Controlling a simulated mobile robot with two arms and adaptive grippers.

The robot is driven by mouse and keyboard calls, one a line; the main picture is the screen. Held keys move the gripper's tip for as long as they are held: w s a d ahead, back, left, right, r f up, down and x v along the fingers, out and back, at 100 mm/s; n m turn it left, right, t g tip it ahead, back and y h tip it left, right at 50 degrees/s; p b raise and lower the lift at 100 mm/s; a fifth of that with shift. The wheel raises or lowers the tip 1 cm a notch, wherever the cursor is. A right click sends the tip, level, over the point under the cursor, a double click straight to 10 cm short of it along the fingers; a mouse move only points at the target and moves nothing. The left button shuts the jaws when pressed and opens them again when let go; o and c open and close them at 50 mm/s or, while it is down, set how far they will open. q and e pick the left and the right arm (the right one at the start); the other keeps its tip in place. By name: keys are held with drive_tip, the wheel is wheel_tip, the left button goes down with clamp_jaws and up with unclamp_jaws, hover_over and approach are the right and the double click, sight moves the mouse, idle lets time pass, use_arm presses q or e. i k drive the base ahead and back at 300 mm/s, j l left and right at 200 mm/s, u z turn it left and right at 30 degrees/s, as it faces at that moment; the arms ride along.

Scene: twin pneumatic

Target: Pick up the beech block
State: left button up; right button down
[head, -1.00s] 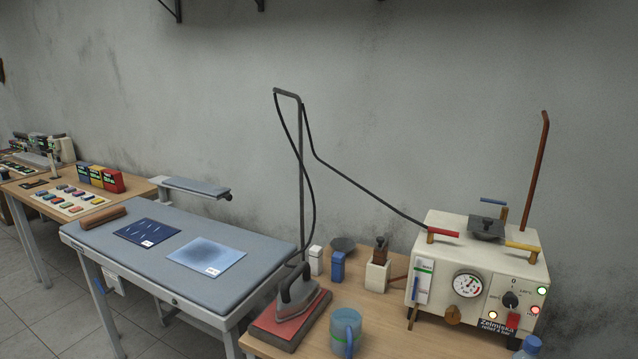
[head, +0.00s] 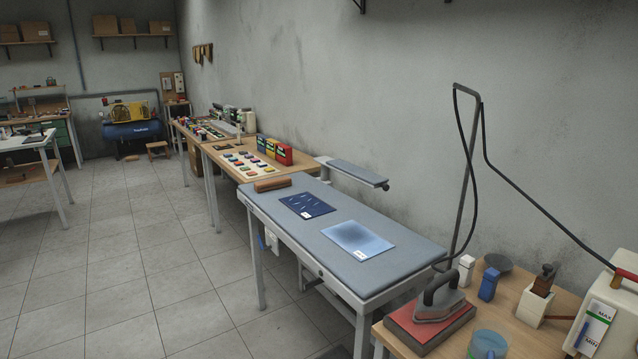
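A brown wooden block (head: 272,184), which looks like the beech block, lies on the far left end of the grey padded pressing table (head: 392,275). It is long and low, with rounded edges, and nothing touches it from above. Neither of my grippers shows in the head view.
On the table lie a dark blue patterned cloth (head: 307,205) and a light blue cloth (head: 358,238). An iron (head: 438,297) stands on a red pad at right, under a cord stand. Behind is a bench with coloured pieces (head: 250,166). The tiled floor (head: 150,260) at left is clear.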

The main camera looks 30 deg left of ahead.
sight(283, 181)
drive_tip(key=i+j, duration=0.3)
drive_tip(key=j, duration=0.2)
drive_tip(key=i+j, duration=0.25)
drive_tip(key=j, duration=0.25)
drive_tip(key=i+j+u, duration=0.1)
drive_tip(key=i+j, duration=0.2)
drive_tip(key=j, duration=0.2)
drive_tip(key=i+j, duration=0.3)
drive_tip(key=j, duration=0.15)
